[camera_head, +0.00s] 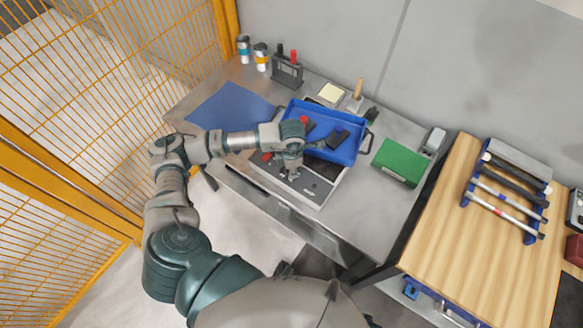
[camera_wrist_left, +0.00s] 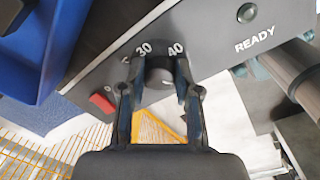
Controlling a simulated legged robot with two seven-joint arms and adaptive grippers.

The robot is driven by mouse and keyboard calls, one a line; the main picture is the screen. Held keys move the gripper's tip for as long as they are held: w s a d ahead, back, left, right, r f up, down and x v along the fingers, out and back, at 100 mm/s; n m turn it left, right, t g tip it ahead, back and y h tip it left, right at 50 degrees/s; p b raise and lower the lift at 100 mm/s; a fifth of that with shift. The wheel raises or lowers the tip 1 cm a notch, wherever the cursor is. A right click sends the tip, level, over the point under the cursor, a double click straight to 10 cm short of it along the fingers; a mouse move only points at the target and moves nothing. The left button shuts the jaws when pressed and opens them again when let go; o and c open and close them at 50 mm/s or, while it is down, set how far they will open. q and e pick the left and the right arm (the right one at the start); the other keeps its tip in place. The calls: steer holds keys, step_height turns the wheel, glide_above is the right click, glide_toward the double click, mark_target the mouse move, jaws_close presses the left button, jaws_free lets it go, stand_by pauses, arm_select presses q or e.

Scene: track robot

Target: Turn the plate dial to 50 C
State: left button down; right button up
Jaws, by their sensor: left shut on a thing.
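The plate's front panel (camera_wrist_left: 225,60) fills the upper part of the left wrist view, with the numbers 30 and 40 and the word READY on it. A dark round dial (camera_wrist_left: 159,72) sits below the numbers. My left gripper (camera_wrist_left: 157,80) has a finger on each side of the dial and is shut on it. The pointer mark is too unclear to read. In the head view, my left gripper (camera_head: 291,174) is at the front of the plate (camera_head: 318,187), and the dial is hidden there. My right gripper is not in view.
A blue tray (camera_head: 349,152) with dark items lies behind the plate. A red switch (camera_wrist_left: 102,103) is left of the dial. A green box (camera_head: 399,162) stands to the right, a blue mat (camera_head: 228,106) lies to the left. Yellow mesh fencing (camera_head: 110,60) borders the left.

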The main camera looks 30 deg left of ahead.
arm_select(q)
steer(key=shift+w+a+r, duration=0.1)
steer(key=c, duration=0.8)
jaws_free()
steer(key=r, duration=1.1)
steer(key=shift+s+r, duration=0.2)
steer(key=shift+r, duration=0.2)
